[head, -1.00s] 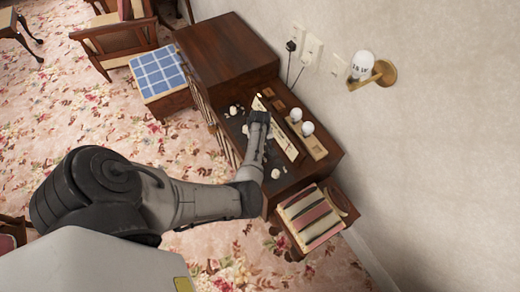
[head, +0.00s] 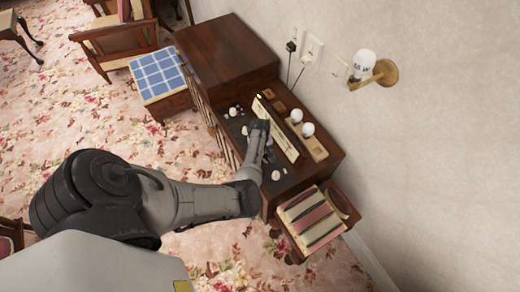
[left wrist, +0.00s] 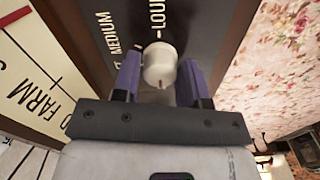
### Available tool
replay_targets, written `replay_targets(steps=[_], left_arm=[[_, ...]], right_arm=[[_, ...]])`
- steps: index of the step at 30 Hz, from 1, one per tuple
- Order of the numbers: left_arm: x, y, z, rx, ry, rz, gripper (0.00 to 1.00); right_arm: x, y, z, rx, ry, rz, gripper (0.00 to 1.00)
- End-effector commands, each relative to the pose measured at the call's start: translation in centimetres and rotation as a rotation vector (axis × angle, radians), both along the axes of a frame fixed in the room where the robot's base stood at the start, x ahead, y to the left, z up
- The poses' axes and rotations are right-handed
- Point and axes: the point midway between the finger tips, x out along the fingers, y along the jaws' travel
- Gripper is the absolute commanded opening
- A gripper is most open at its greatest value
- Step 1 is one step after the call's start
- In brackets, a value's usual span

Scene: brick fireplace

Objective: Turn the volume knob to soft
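The radio-like wooden cabinet (head: 225,50) stands against the wall, with a dark control panel bearing several white knobs. My left gripper (head: 262,125) reaches down to this panel in the head view, and its fingers hide the knob there. In the left wrist view, a round white knob (left wrist: 160,65) stands between the two purple fingers of my left gripper (left wrist: 160,80). The fingers are close on both sides of it and appear to hold it. The words LOUD and MEDIUM show on the panel beside the knob; a third label is partly covered. My right gripper is out of view.
Two white bulbs (head: 302,123) stand on the cabinet's right side, beside a cream dial strip (head: 288,140). A wall lamp (head: 364,64) juts from the wall above. A striped item (head: 311,215) sits at the near end. A stool with a blue checked cushion (head: 157,72) is left.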

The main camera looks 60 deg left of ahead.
Motion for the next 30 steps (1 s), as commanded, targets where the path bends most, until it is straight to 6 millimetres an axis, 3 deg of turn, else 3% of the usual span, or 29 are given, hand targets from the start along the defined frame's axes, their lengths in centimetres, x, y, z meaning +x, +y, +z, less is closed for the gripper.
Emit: replay_targets(steps=[9,20,30], left_arm=[[0.0,0.0,0.0,0.0,0.0,0.0,0.11],[-0.1,0.1,0.3,0.001,0.002,-0.091,0.11],[-0.2,0.1,0.3,0.001,0.004,-0.384,0.1]], right_arm=[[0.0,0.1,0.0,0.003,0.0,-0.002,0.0],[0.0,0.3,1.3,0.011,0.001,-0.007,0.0],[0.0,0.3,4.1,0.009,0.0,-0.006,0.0]])
